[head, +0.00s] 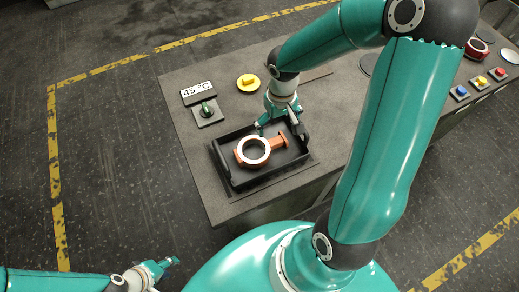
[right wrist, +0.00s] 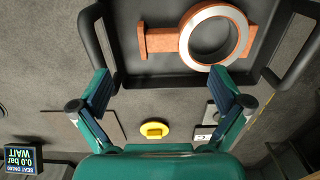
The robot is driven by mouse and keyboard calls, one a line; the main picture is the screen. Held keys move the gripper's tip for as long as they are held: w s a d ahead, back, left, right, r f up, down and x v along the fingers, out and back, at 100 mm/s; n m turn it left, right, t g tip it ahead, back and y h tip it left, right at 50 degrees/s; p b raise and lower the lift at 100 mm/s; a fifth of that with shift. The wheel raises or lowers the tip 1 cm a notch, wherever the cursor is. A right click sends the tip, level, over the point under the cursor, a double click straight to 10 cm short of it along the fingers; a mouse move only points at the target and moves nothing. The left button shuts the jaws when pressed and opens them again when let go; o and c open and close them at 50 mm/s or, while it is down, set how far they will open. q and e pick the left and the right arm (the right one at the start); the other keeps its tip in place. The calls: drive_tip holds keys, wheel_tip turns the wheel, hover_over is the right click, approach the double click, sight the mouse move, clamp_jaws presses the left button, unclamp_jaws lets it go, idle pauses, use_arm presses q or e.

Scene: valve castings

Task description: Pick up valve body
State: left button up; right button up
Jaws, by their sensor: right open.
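The valve body is an orange casting with a pale-faced ring and a flanged stub (head: 278,142). It lies flat in the black tray (head: 222,163), the ring towards the left and the stub towards the upper right. My right gripper (head: 281,130) is open and empty above the tray's far side, near the stub. In the right wrist view the valve body (right wrist: 165,39) lies beyond the open fingers (right wrist: 160,88), apart from them. The tray (right wrist: 150,72) shows there with a handle at each side. My left gripper (head: 168,265) is low at the left, away from the bench; its fingers are too small to judge.
The grey bench (head: 200,85) also carries a yellow knob (head: 248,82), a "45 °C" display (head: 197,93) and a green switch (head: 206,109). Coloured buttons (head: 480,81) sit at the far right. A "WAIT" display (right wrist: 22,160) shows in the right wrist view.

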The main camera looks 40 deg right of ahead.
sight(275, 140)
wheel_tip(275, 140, down, 4)
drive_tip(key=shift+s+r+b, duration=0.1)
drive_tip(key=shift+r+b, duration=0.15)
drive_tip(key=shift+b, duration=0.5)
drive_tip(key=f+b, duration=0.3)
drive_tip(key=f, duration=0.2)
drive_tip(key=shift+a+f, duration=0.15)
drive_tip(key=shift+a, duration=0.05)
use_arm(q)
wheel_tip(275, 140, down, 6)
drive_tip(key=shift+r, duration=0.1)
drive_tip(key=shift+s, duration=0.1)
use_arm(e)
drive_tip(key=c, duration=1.8)
drive_tip(key=shift+c, duration=0.4)
drive_tip(key=shift+r, duration=0.25)
